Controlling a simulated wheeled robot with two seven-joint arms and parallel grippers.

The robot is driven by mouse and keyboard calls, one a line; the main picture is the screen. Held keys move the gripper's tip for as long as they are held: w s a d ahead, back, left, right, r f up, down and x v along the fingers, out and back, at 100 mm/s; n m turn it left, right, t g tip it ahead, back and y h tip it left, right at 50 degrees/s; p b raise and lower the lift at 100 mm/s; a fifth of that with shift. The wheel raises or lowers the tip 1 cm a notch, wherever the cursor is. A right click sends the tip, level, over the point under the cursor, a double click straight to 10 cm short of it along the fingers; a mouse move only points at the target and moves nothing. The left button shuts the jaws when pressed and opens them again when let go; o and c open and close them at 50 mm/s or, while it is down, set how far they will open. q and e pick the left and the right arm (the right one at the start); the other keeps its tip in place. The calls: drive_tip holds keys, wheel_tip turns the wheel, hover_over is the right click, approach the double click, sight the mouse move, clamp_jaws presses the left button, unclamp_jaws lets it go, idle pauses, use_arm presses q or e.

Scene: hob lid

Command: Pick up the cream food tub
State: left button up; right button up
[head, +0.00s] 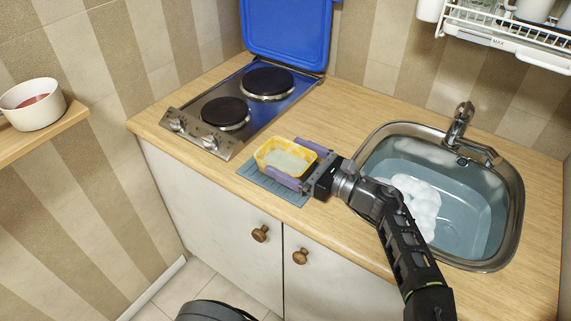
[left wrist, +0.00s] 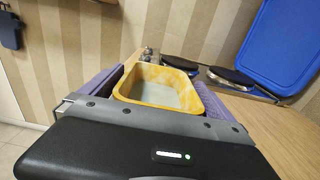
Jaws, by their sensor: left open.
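The food tub (head: 287,158) is a small open box, mottled yellow-orange outside with a pale cream inside. It stands upright on a blue-grey mat (head: 252,174) at the front of the worktop. My left gripper (head: 291,160) is open, with one purple finger on the near side of the tub and one on the far side. In the left wrist view the tub (left wrist: 160,86) sits between the spread fingers. I cannot tell whether either finger touches it. My right gripper is not in view.
A hob (head: 238,112) with its blue lid (head: 288,30) raised stands behind and left of the tub. A sink (head: 470,210) with water and white foam lies to the right. A cream dish (head: 33,112) with reddish contents stands on a shelf at the left.

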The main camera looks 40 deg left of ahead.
sight(291, 172)
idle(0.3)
use_arm(q)
drive_tip(key=c, duration=1.4)
drive_tip(key=shift+r, duration=0.15)
drive_tip(key=shift+c, duration=0.2)
wheel_tip(291, 172, up, 10)
drive_tip(key=shift+b, duration=0.3)
